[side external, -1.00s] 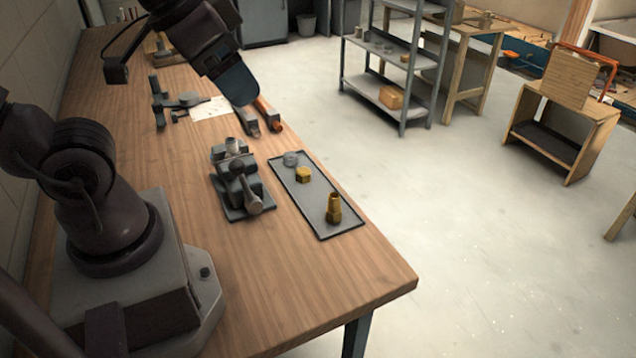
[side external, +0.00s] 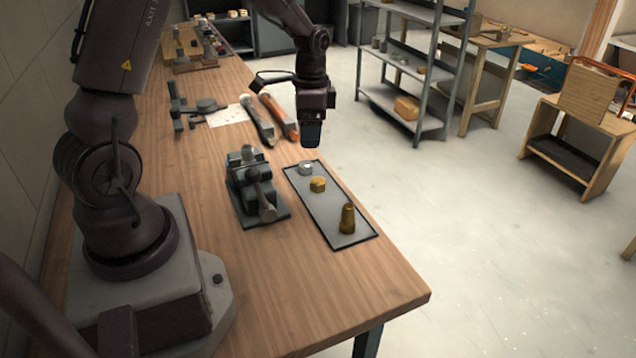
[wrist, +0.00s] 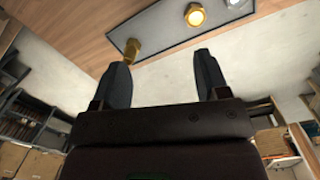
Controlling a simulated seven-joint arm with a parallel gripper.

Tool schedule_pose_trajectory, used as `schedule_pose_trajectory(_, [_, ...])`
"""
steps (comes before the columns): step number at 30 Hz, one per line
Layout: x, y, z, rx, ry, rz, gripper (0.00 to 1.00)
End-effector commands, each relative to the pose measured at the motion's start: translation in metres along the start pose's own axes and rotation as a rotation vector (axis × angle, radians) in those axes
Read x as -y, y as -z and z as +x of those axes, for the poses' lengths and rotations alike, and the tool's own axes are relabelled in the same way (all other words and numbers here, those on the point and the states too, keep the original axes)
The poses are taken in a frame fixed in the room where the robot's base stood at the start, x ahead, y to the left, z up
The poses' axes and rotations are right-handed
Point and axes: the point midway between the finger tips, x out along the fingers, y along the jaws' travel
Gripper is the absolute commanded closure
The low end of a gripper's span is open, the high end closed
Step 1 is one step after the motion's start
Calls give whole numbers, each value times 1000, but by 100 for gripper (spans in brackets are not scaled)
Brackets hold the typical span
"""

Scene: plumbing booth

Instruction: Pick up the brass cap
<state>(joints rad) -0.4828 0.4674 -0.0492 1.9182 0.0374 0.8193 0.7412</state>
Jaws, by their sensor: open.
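The brass cap (side external: 318,184) is a short, squat golden piece on the dark-rimmed grey tray (side external: 318,213). It sits between a grey round piece (side external: 305,167) and a taller brass fitting (side external: 347,218). In the wrist view the cap (wrist: 195,15) shows near the top edge, with a bright round middle. My gripper (side external: 311,140) points down above the far end of the tray, apart from the cap. In the wrist view its two fingers (wrist: 160,62) are spread, with nothing between them.
A dark vise-like fixture (side external: 255,187) stands left of the tray. Two pipe-like pieces (side external: 268,118) lie beyond it, near a white sheet (side external: 228,116). The table's right edge runs close beside the tray. A grey shelf rack (side external: 410,75) stands beyond on the floor.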

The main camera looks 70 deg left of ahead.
Motion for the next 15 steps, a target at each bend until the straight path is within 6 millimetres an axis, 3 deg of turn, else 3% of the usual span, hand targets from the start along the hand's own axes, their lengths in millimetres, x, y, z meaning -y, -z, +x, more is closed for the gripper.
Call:
schedule_pose_trajectory(3, [30,8,37,8,-23,193,32])
schedule_pose_trajectory(5, [41,15,46,0,-18,305,32])
schedule_pose_trajectory(9, [58,31,40,-30,36,531,32])
schedule_pose_trajectory(15, [61,34,40,-33,56,703,32])
